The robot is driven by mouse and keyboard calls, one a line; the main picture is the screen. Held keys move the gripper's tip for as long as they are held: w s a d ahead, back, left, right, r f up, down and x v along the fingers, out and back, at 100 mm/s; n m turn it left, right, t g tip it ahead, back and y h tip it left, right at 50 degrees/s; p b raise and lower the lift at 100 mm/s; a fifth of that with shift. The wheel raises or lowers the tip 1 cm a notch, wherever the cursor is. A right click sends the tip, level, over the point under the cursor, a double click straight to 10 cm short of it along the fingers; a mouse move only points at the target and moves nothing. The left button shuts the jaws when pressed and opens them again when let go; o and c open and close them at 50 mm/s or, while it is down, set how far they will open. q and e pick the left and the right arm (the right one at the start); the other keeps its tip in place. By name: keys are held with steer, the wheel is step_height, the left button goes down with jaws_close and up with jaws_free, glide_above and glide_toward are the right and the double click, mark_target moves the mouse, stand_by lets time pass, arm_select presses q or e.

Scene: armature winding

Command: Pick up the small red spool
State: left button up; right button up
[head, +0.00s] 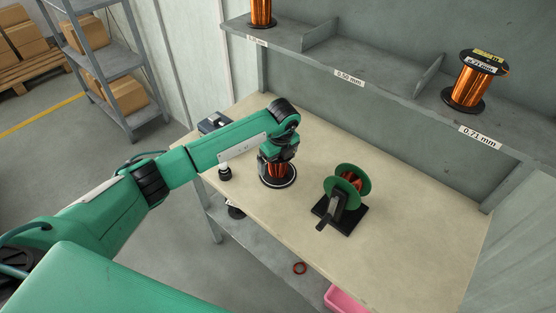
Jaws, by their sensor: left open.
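A copper-red spool (278,173) with a dark, pale-rimmed bottom flange stands upright on the workbench (420,230). My left gripper (279,156) is over this spool, pointing down, and hides its top. The gripper is open; I cannot tell whether the fingers touch the spool or are around it. A small red-orange ring (299,268) lies below the bench's front edge. No other small red spool shows clearly. My right gripper is not in view.
A green-flanged winder (347,186) with copper wire stands right of the spool. A small black-and-white item (224,172) and a dark box (214,122) are left. Copper spools (475,83) sit on the labelled shelf (375,85). A pink bin (346,300) is below. The bench's right part is clear.

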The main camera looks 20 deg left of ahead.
arm_select(q)
steer(key=c, duration=1.2)
steer(key=shift+w, duration=0.1)
steer(key=shift+c, duration=1.4)
steer(key=shift+r, duration=0.1)
